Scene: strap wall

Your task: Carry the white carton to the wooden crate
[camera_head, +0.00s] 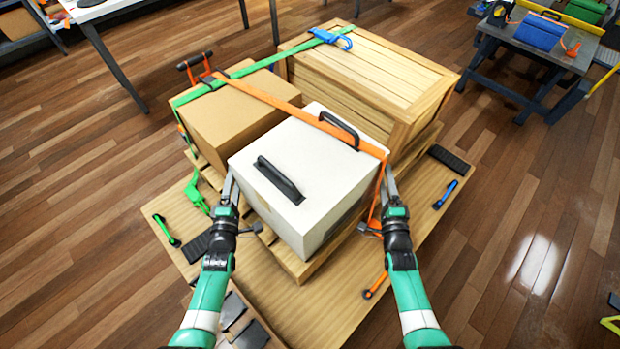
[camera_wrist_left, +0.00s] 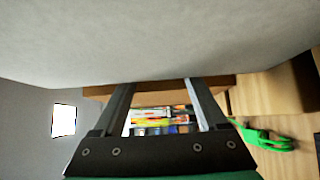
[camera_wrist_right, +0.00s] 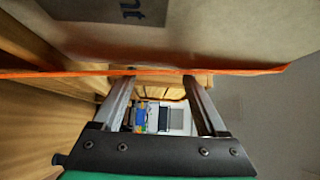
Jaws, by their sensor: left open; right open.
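The white carton (camera_head: 312,190), with two black handles on its top, sits on the pallet (camera_head: 284,262) in front of a brown box and a wooden crate (camera_head: 370,80). An orange strap (camera_head: 290,110) runs over its back right top edge and down its right side. My left gripper (camera_head: 229,180) is open beside the carton's left side; the left wrist view shows its empty fingers (camera_wrist_left: 160,84) near the carton's pale wall. My right gripper (camera_head: 388,172) is open beside the carton's right side, close to the strap; its empty fingers (camera_wrist_right: 160,78) show in the right wrist view.
The brown cardboard box (camera_head: 235,115) stands left of the crate under a green strap (camera_head: 250,68). A green strap hook (camera_head: 196,197) hangs at the left. Small tools and dark pads lie on the wooden board (camera_head: 320,315). Open floor surrounds it; a workbench (camera_head: 540,50) stands at the back right.

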